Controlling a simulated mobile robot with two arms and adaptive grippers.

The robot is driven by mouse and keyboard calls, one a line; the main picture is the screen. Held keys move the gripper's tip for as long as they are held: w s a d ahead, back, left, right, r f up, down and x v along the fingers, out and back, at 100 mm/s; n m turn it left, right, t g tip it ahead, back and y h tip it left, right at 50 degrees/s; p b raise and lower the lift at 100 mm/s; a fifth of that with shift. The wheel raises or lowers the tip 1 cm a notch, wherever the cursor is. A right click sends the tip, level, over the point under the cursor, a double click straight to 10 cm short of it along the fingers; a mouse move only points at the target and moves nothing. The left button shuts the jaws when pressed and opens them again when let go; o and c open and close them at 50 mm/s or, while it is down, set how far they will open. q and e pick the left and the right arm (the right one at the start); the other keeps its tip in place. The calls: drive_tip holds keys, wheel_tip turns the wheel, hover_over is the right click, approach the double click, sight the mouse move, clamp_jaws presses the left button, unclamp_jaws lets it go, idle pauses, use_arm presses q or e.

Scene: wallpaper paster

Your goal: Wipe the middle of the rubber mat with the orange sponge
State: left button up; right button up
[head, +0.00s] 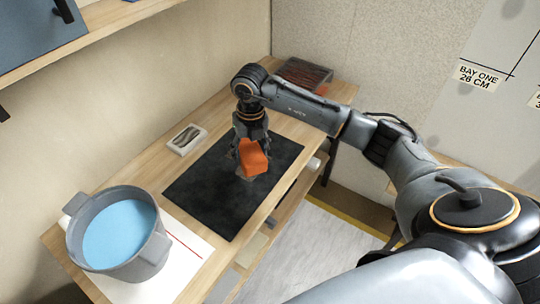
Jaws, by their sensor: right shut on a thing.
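The black rubber mat (211,195) lies flat on the wooden table. The orange sponge (253,157) is held over the mat's upper right part, near its middle. My right gripper (250,152) points down and is shut on the sponge. The sponge's underside is near the mat; I cannot tell whether it touches. A small greyish patch shows just under it. My left gripper is not in view.
A grey bucket of blue liquid (120,233) stands on a white sheet (190,246) at the near left. A small pale dish with a dark pattern (187,139) sits behind the mat. A dark reddish box (303,75) is at the table's far end.

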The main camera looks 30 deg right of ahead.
drive_tip(key=d+f+m, duration=0.1)
drive_tip(key=m, duration=0.1)
drive_tip(key=d+f+m, duration=0.2)
drive_tip(key=m, duration=0.1)
drive_tip(key=d+f+m, duration=0.1)
drive_tip(key=d+m, duration=0.1)
drive_tip(key=m, duration=0.1)
drive_tip(key=shift+s+d+f+h, duration=0.15)
drive_tip(key=shift+s+f+h, duration=0.1)
drive_tip(key=shift+s+h, duration=0.05)
drive_tip(key=shift+d+f+m, duration=0.2)
drive_tip(key=shift+d+m, duration=0.1)
drive_tip(key=shift+m, duration=0.3)
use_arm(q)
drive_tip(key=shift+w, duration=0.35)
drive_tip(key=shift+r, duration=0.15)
use_arm(e)
drive_tip(key=shift+s+r, duration=0.1)
drive_tip(key=shift+f+b, duration=0.8)
drive_tip(key=shift+f, duration=0.55)
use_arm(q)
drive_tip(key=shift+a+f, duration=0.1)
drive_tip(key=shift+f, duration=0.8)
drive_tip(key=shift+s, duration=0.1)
use_arm(e)
drive_tip(key=shift+r, duration=0.15)
